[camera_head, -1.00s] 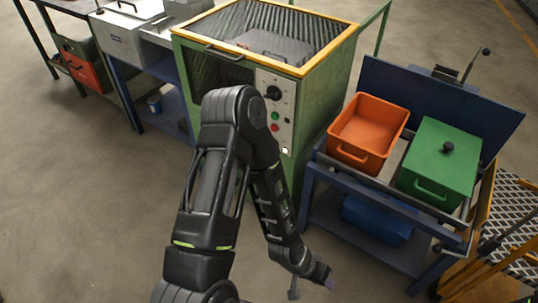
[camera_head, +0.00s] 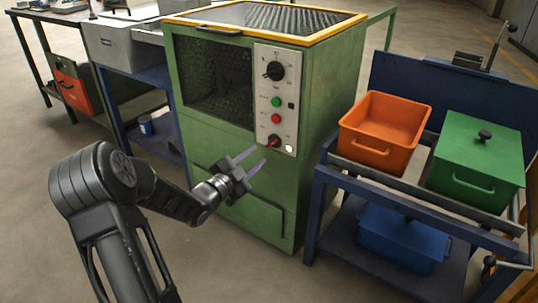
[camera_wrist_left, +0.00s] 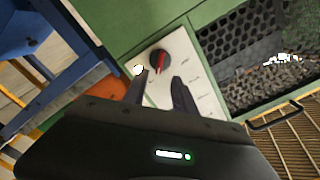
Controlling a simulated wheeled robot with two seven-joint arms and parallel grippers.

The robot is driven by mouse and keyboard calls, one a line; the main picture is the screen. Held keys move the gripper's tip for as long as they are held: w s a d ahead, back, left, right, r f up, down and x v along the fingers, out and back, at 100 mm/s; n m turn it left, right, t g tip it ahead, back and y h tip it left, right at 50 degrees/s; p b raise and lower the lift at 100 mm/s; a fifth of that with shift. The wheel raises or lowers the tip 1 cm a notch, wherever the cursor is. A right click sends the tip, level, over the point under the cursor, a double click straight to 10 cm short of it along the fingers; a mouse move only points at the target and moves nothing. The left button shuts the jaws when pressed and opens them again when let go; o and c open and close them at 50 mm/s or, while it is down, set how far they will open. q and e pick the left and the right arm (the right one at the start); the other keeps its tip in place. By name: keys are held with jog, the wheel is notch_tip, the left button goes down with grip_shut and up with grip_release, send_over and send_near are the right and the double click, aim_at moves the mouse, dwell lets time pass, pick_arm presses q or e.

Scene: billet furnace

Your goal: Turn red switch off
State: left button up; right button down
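The red switch (camera_head: 273,141) is a rotary knob at the bottom of the pale control panel (camera_head: 291,62) on the green furnace (camera_head: 322,100). It also shows in the left wrist view (camera_wrist_left: 159,61), just beyond the fingertips. My left gripper (camera_head: 251,160) is open, with a gap between its two fingers, which point toward the switch. In the left wrist view the left gripper (camera_wrist_left: 163,82) has the switch ahead between its fingers, and the fingers appear apart from it. My right gripper is in neither view.
The panel also has a black knob (camera_head: 274,71), a green button (camera_head: 277,102) and a red button (camera_head: 276,118). To the right, a blue cart (camera_head: 318,205) carries an orange bin (camera_head: 384,132) and a green lidded box (camera_head: 478,160). Floor in front is clear.

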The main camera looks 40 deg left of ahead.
aim_at(271, 145)
pick_arm(q)
jog(key=shift+w, duration=0.1)
jog(key=w+b, duration=0.2)
jog(key=w, duration=0.4)
jog(key=shift+w+f, duration=0.15)
jog(key=shift+w, duration=0.65)
grip_shut()
